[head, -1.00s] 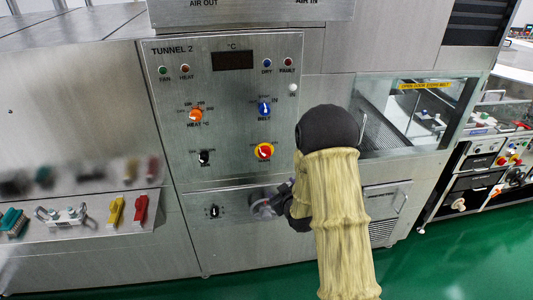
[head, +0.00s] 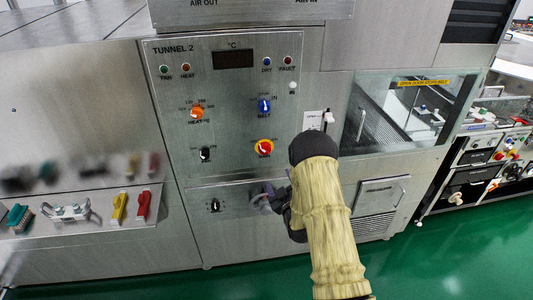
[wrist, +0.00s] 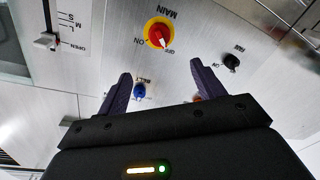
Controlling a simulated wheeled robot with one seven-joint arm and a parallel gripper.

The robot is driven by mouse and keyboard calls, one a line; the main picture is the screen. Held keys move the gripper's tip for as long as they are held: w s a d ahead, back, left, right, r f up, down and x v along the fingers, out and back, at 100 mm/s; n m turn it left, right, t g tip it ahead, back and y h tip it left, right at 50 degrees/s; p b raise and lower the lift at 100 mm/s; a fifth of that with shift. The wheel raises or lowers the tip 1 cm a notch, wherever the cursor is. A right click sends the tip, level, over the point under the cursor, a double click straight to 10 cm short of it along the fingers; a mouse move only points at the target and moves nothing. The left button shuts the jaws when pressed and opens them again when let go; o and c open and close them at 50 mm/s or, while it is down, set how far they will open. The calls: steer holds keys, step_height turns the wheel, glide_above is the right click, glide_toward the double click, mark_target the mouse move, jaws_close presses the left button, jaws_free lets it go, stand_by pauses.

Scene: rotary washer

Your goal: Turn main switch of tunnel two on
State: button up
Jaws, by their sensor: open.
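The main switch (head: 264,148) of the Tunnel 2 panel (head: 225,115) is a red knob on a yellow round plate, low on the panel. In the wrist view the main switch (wrist: 159,34) shows beyond my fingertips, under the upside-down label MAIN, with ON and OFF marks beside it. Its white mark seems to lie toward OFF.
A blue belt knob (head: 264,106), an orange heat knob (head: 197,113) and a black fan knob (head: 205,154) are near the switch. A lower black knob (head: 215,205) sits beneath the panel. A white lever (head: 328,118) is to the right, beside a glass window (head: 405,110).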

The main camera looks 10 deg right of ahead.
mark_target(266, 151)
steer(key=w+p, duration=0.1)
steer(key=w, duration=0.4)
steer(key=w+a+p, duration=0.1)
steer(key=w+p, duration=0.1)
steer(key=w, duration=0.4)
steer(key=w+a+p, duration=0.1)
steer(key=w+p, duration=0.1)
steer(key=w, duration=0.3)
steer(key=shift+w, duration=0.25)
steer(key=c, duration=1)
